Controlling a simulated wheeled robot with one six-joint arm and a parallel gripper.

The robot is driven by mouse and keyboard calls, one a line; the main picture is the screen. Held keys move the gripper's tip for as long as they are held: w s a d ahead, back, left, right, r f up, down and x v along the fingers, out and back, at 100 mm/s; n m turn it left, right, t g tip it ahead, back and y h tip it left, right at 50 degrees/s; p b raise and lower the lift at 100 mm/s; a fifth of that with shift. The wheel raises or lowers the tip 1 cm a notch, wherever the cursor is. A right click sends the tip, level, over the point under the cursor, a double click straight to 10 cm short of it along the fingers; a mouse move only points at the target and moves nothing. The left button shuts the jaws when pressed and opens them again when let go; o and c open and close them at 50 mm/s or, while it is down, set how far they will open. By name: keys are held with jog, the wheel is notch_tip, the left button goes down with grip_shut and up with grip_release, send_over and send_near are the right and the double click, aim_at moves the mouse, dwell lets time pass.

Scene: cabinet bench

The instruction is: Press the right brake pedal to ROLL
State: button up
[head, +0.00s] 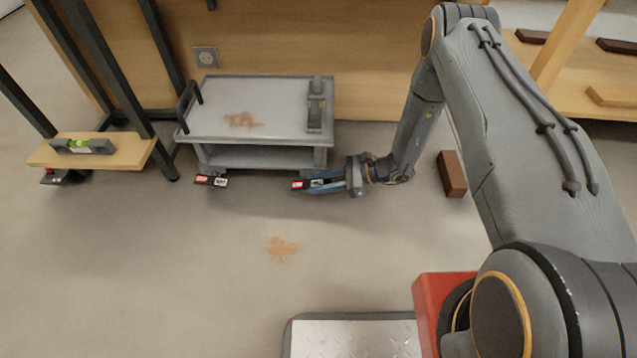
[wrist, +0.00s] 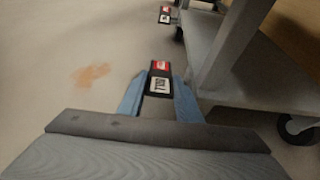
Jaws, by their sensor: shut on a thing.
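A grey two-shelf cart (head: 225,125) stands against the wooden panel. Two small black pedals with a red and a white label sit low at its front. The left brake pedal (head: 211,181) is free and also shows at the top of the wrist view (wrist: 166,14). My gripper (head: 322,184) is low at the cart's front right corner. Its blue fingers lie on both sides of the right brake pedal (head: 298,185), shut on it. In the wrist view the right pedal (wrist: 160,76) shows both labels between the fingers. I cannot tell which way it is tilted.
A brown block (head: 452,173) lies on the floor right of my gripper. A wooden shelf with a level (head: 82,146) is at left. A cart caster (wrist: 298,129) and leg are close to the fingers. The floor in front is open, with a brown stain (head: 281,247).

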jog(key=y+b, duration=0.1)
jog(key=f+y+b, duration=0.1)
jog(key=shift+d+f+y+b, duration=0.1)
jog(key=shift+f+y+b, duration=0.15)
jog(key=shift+y+b, duration=1.15)
jog(key=shift+b, duration=0.05)
jog(key=o, duration=0.8)
jog(key=shift+c, duration=0.2)
jog(key=d+p, duration=0.2)
jog(key=d, duration=0.5)
jog(key=shift+s+d+f, duration=0.1)
jog(key=shift+d+f, duration=0.05)
jog(key=shift+d, duration=0.25)
